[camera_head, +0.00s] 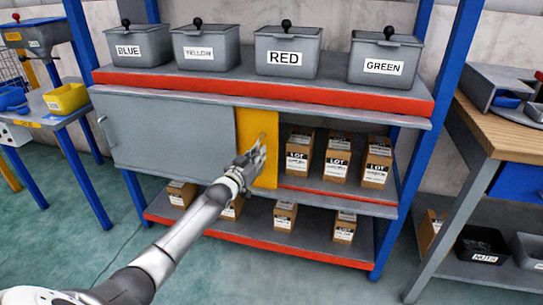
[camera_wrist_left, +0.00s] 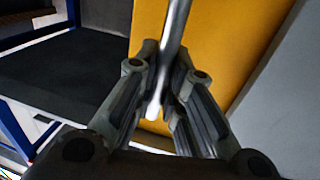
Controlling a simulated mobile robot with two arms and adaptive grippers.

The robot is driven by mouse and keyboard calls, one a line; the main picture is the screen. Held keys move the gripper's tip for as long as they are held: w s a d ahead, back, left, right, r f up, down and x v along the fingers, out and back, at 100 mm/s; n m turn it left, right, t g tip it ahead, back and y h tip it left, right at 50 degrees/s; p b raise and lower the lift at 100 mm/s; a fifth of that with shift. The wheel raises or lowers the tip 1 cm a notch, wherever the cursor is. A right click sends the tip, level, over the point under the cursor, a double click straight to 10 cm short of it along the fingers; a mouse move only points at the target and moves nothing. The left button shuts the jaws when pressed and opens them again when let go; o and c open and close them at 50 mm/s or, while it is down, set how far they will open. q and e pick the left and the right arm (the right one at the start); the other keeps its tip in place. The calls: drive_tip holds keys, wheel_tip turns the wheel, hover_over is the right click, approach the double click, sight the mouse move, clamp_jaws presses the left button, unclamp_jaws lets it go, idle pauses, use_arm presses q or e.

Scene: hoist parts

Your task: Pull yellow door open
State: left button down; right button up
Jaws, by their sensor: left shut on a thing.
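The yellow door (camera_head: 258,125) is a narrow panel in the middle shelf bay, partly covered on its left by a grey sliding panel (camera_head: 170,135). My left gripper (camera_head: 258,152) is at the yellow door's right part. In the left wrist view, the yellow door (camera_wrist_left: 225,45) fills the upper middle, and a round metal handle bar (camera_wrist_left: 174,30) runs between the fingers of my left gripper (camera_wrist_left: 160,98). The fingers are shut on this bar. The grey panel shows at the right in the left wrist view (camera_wrist_left: 290,90). My right gripper is in neither view.
Grey lidded bins (camera_head: 287,50) labelled BLUE, YELLOW, RED and GREEN stand on the top shelf. Several LOT boxes (camera_head: 337,158) stand right of the yellow door, with more on the lower shelf. A blue upright (camera_head: 400,215) bounds the rack at right. Green floor lies clear in front.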

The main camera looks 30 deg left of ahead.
use_arm(q)
drive_tip(key=shift+s+a, duration=0.25)
drive_tip(key=shift+a, duration=0.7)
drive_tip(key=shift+s+a, duration=0.25)
drive_tip(key=shift+a, duration=0.65)
drive_tip(key=c, duration=1.5)
unclamp_jaws()
drive_tip(key=shift+s+d, duration=0.15)
drive_tip(key=shift+s, duration=1.85)
drive_tip(key=shift+s+d, duration=0.2)
drive_tip(key=shift+s, duration=1.8)
drive_tip(key=shift+s+d, duration=0.15)
drive_tip(key=shift+s, duration=1.85)
